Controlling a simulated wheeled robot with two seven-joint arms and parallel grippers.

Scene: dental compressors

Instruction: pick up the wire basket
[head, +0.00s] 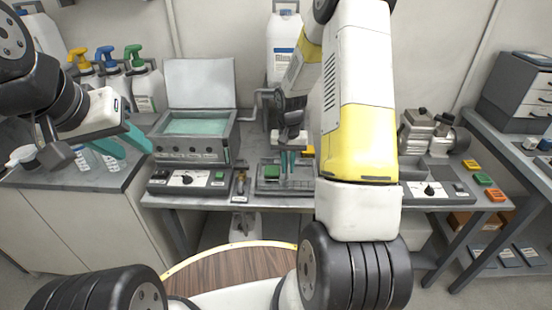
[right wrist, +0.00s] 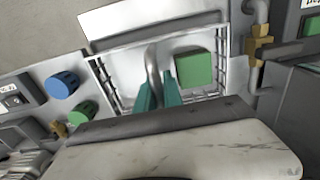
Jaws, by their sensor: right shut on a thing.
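The wire basket (head: 296,186) is at the middle of the bench in the head view, low and grey, with a green block (head: 271,172) in it. In the right wrist view the basket (right wrist: 226,72) shows its wire mesh sides and a bent metal handle, with the green block (right wrist: 193,68) beside it. My right gripper (head: 288,162) points down over the basket. Its teal fingers (right wrist: 158,92) are shut on the basket's handle. My arm hides the basket's right side in the head view. My left gripper (head: 124,144) is open and empty over the left counter.
A box with an open lid and teal basin (head: 195,127) stands left of the basket. Spray bottles (head: 146,85) stand at the back left. A metal compressor (head: 428,134) stands on the right. A round wooden stool-like top (head: 228,273) lies low in front.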

